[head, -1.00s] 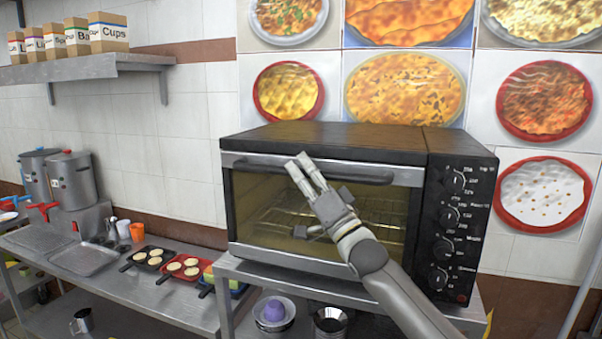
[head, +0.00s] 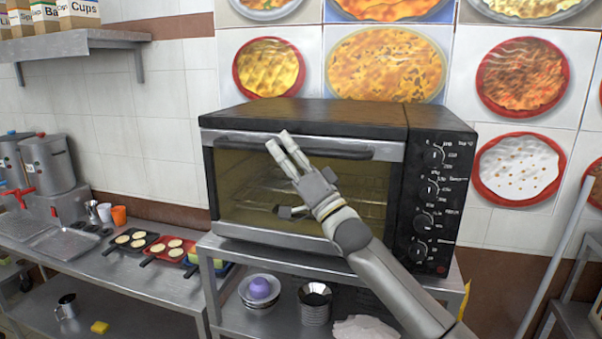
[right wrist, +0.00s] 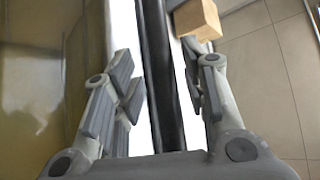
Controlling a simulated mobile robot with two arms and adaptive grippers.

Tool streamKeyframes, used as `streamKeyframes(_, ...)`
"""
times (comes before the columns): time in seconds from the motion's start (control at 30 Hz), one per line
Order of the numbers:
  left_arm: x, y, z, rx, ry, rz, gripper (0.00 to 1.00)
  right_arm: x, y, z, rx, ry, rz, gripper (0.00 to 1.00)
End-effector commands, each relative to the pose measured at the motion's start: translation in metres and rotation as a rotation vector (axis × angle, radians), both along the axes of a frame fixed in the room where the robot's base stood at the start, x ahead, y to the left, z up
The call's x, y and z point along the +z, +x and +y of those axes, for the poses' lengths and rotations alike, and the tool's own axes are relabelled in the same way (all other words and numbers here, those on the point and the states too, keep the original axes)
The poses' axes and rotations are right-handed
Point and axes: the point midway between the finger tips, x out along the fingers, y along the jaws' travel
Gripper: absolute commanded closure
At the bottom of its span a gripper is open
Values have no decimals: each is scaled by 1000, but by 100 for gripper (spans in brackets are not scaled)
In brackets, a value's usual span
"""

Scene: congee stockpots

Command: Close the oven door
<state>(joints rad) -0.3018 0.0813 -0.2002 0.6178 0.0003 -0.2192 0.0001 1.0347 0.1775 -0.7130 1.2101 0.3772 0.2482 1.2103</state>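The black countertop oven (head: 300,115) stands on a steel stand. Its glass door (head: 238,190) looks upright against the oven front, with racks showing behind it; I cannot tell whether it is fully flush. The dark door handle (head: 338,151) runs across the door's top. My right gripper (head: 282,178) is in front of the door, its upper finger overlapping the handle. In the right wrist view, my right gripper (right wrist: 163,75) has its fingers spread, with the dark handle bar (right wrist: 160,60) between them. Contact is unclear. My left gripper is not in view.
Control knobs (head: 428,190) line the oven's right side. Bowls (head: 259,290) and stacked tins (head: 315,302) sit on the shelf below. A counter (head: 150,285) with pans and pots is at left. A cardboard box (right wrist: 197,18) shows beyond the right finger.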

Motion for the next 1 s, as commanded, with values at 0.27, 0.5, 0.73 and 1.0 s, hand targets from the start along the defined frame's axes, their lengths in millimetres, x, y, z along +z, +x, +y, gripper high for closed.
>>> streamKeyframes(0.27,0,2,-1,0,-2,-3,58,-30,-28,-26,-1,-2,4,60)
streamKeyframes(0.5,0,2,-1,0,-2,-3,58,-54,-56,-49,0,-3,3,60)
streamKeyframes(0.73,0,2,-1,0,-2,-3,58,-65,-67,-59,0,-3,3,60)
streamKeyframes(1.0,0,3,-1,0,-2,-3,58,-66,-69,-60,0,-3,3,60)
